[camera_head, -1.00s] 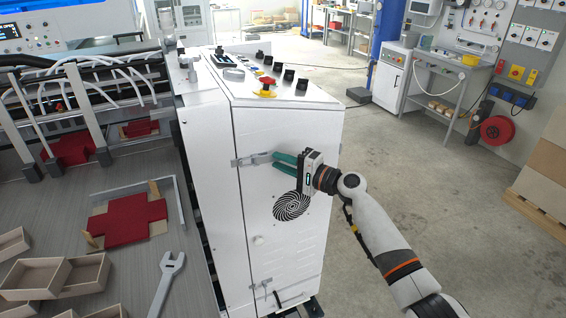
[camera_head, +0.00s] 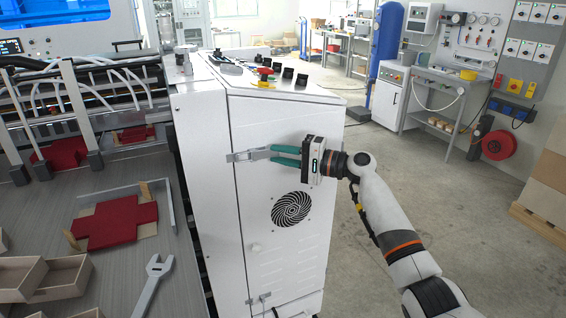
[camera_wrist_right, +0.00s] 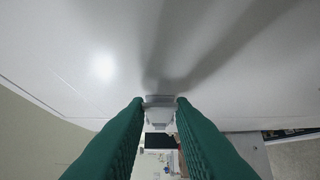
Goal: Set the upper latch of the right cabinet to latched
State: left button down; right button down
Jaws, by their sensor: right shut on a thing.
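The white right cabinet (camera_head: 262,215) stands in the middle of the head view. Its upper latch (camera_head: 248,155) is a grey metal piece lying roughly level across the door seam. My right gripper (camera_head: 276,154) has its green fingers at the latch's right end and is shut on it. In the right wrist view, the latch end (camera_wrist_right: 159,103) sits between the two green fingertips. The fingers hide part of the latch, so I cannot tell whether it is fully engaged. The lower latch (camera_head: 258,299) is near the bottom of the door. My left gripper is out of view.
A round black vent (camera_head: 292,209) is below my right gripper. On the left, a grey work surface holds a wrench (camera_head: 152,284), wooden boxes (camera_head: 50,277) and red box blanks (camera_head: 115,222). Open floor (camera_head: 440,215) lies to the right of the cabinet.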

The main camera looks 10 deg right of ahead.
jog(key=shift+w+r, duration=0.1)
jog(key=shift+r, duration=0.15)
jog(key=c, duration=1.4)
grip_release()
jog(key=shift+c, duration=0.2)
jog(key=shift+o, duration=1)
jog(key=shift+w+f, duration=0.25)
jog(key=shift+s, duration=0.1)
jog(key=b+v, duration=0.2)
jog(key=v, duration=1)
